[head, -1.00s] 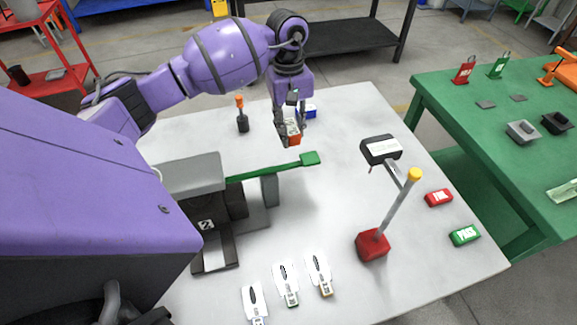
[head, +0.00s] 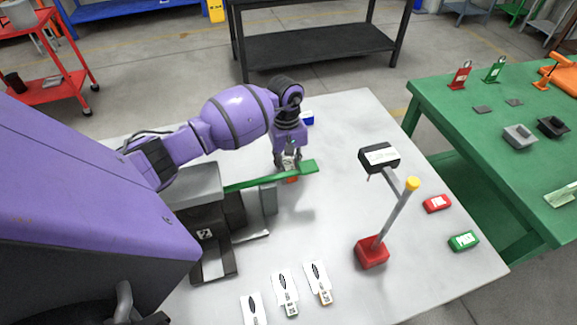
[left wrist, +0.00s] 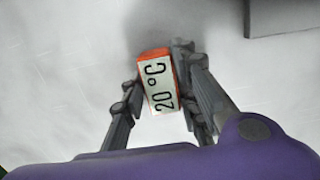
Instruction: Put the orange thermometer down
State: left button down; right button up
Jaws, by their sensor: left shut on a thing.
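The orange thermometer (left wrist: 157,82) has a white face reading 20 °C and sits between the two fingers of my left gripper (left wrist: 160,100) in the left wrist view. The gripper is shut on it. In the head view my left gripper (head: 288,165) is low over the white table (head: 330,220), at the green lever. Only a little orange of the thermometer (head: 293,180) shows there, just below the lever. I cannot tell whether it touches the table. My right gripper is not in view.
The green lever (head: 245,182) reaches out from a grey jack (head: 193,180) beside the gripper. A blue box (head: 307,119) is behind. A red-based post (head: 372,252) with a black box (head: 379,157) stands to the right. White tags (head: 285,287) lie in front.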

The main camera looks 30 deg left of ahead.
pick_arm(q)
jog(key=shift+f, duration=0.15)
jog(key=c, duration=1.7)
grip_release()
jog(key=shift+o, duration=1.6)
